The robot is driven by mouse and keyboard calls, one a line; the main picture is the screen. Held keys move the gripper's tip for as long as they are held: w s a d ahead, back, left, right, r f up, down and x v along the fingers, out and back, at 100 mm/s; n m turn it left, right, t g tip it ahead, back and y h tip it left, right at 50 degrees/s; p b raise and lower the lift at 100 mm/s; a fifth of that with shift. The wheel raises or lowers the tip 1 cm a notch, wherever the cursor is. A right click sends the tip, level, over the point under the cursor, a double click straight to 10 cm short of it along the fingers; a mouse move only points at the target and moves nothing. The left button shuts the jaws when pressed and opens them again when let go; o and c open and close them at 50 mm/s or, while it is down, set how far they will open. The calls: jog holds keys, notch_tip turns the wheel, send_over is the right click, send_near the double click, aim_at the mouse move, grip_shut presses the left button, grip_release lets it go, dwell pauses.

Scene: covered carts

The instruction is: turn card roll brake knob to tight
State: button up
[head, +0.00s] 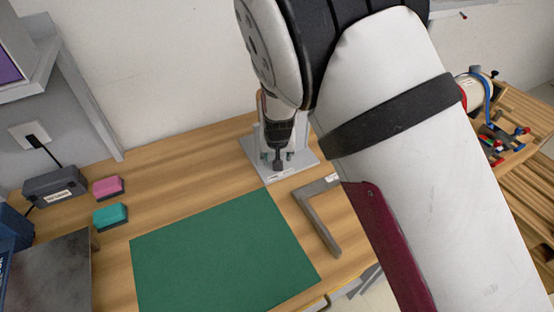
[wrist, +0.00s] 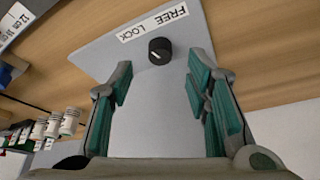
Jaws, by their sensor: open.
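A small black round knob (wrist: 160,50) with a short white mark sits on a pale grey plate (wrist: 110,55). The knob lies just beyond the fingertips, with no contact visible. In the head view my gripper (head: 278,156) points down over the grey plate (head: 305,163) at the back of the wooden table. My arm hides much there, and no card roll is clearly visible.
A green mat (head: 220,255) and a grey angled bar (head: 318,222) lie in front of the plate. Pink (head: 108,187) and teal (head: 110,215) blocks stand at left. A cart with coloured fittings (head: 500,140) is at right. Small labelled bottles (wrist: 52,124) show in the wrist view.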

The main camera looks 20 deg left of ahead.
jog(key=v, duration=0.7)
jog(key=shift+s+r, duration=0.2)
jog(key=shift+r, duration=0.1)
jog(key=s+d+r+m, duration=0.1)
jog(key=s+d+r, duration=0.1)
jog(key=d+r, duration=0.9)
jog(key=s+d+r+m, duration=0.2)
jog(key=d+r, duration=0.6)
jog(key=d, duration=0.5)
jog(key=s+d+r+h, duration=0.1)
jog(key=s+d+r, duration=0.1)
jog(key=s+d, duration=0.6)
jog(key=s+d+r+m+t, duration=0.1)
jog(key=s+d+r, duration=0.2)
jog(key=s+d, duration=0.5)
jog(key=shift+s+m+t+h, duration=0.3)
jog(key=shift+s+h, duration=0.1)
jog(key=shift+s, duration=0.6)
